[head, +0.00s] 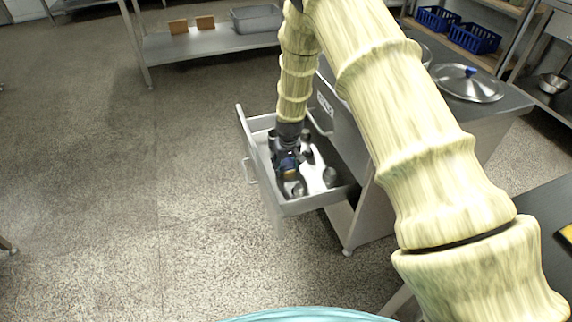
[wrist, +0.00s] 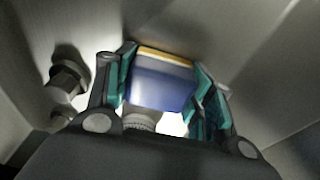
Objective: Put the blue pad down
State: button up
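My gripper (head: 287,158) reaches down into an open metal drawer (head: 318,203) in the head view. In the wrist view, the teal fingers of my gripper (wrist: 164,76) stand on both sides of the blue pad (wrist: 160,90) and appear to touch it. The pad is a blue block with a yellowish layer along its far edge. In the head view, the blue pad (head: 289,173) shows as a small blue and yellow patch inside the drawer. I cannot tell whether it touches the drawer floor.
Metal fittings lie in the drawer, one (wrist: 68,76) left of my fingers and another (head: 329,176) near the front right corner. The drawer walls are close around my gripper. Open floor is on the left.

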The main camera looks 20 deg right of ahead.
aim_at(288, 165)
jog(key=o, duration=0.4)
jog(key=shift+f, duration=0.6)
jog(key=shift+o, duration=0.2)
jog(key=shift+r, duration=0.25)
jog(key=shift+r, duration=0.3)
notch_tip(288, 165, up, 12)
jog(key=s+p, duration=0.1)
jog(key=p, duration=0.2)
jog(key=shift+s, duration=0.4)
jog(key=shift+r, duration=0.2)
